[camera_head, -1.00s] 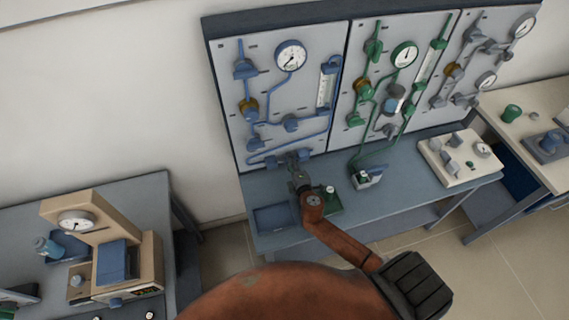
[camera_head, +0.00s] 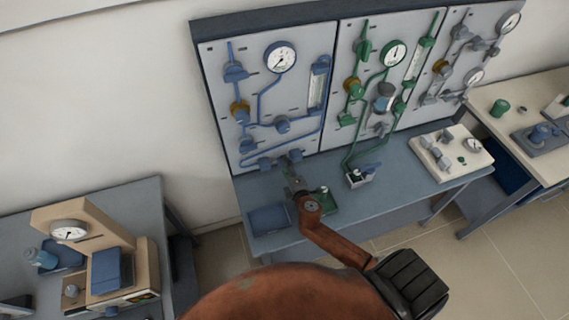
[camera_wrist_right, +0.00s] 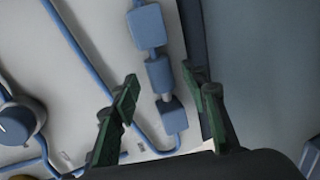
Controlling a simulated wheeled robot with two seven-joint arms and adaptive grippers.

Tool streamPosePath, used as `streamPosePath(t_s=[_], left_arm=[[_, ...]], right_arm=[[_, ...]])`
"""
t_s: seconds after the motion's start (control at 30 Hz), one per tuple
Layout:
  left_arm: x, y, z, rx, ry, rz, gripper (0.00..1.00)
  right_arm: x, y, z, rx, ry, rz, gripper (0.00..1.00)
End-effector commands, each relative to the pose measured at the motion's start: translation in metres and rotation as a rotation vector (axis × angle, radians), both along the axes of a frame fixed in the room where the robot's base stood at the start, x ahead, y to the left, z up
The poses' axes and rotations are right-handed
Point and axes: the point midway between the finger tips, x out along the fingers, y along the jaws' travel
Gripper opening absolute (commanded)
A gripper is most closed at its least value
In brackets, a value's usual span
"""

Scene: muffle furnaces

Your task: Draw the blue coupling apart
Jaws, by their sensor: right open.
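The blue coupling (camera_wrist_right: 160,73) is a row of blue blocks with a narrow grey section near the lower block, on the blue-piped panel (camera_head: 222,135). In the head view, blue fittings (camera_head: 265,163) show low on that panel beside my right gripper (camera_head: 291,172). In the right wrist view, my right gripper (camera_wrist_right: 160,108) has its two green fingers wide apart. The lower block appears between them, with clear space on both sides and no visible contact. How deep it sits between the fingers I cannot tell. My left gripper is not in view.
Below the panel is a grey-blue bench (camera_head: 270,240) with a blue tray (camera_head: 269,219) and a green-based item (camera_head: 324,200). Green-piped (camera_head: 338,90) and grey-piped panels stand to the right. A beige apparatus (camera_head: 140,262) stands on the left table.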

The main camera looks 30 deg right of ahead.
Motion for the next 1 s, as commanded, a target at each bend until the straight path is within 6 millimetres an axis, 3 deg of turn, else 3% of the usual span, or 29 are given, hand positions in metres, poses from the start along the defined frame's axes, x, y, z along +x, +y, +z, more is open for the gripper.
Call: streamPosePath(t_s=[0.2,0.43,0.6,1.0], left_arm=[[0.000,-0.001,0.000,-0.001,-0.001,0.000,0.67],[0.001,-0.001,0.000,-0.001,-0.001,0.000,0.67],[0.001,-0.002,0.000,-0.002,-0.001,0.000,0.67],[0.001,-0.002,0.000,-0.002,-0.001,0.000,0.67]], right_arm=[[-0.046,0.010,0.011,0.002,0.003,-0.001,0.41],[-0.080,0.019,0.021,0.002,0.001,-0.001,0.41],[-0.089,0.021,0.024,0.001,0.001,-0.001,0.41],[-0.090,0.021,0.025,0.000,0.001,-0.001,0.41]])
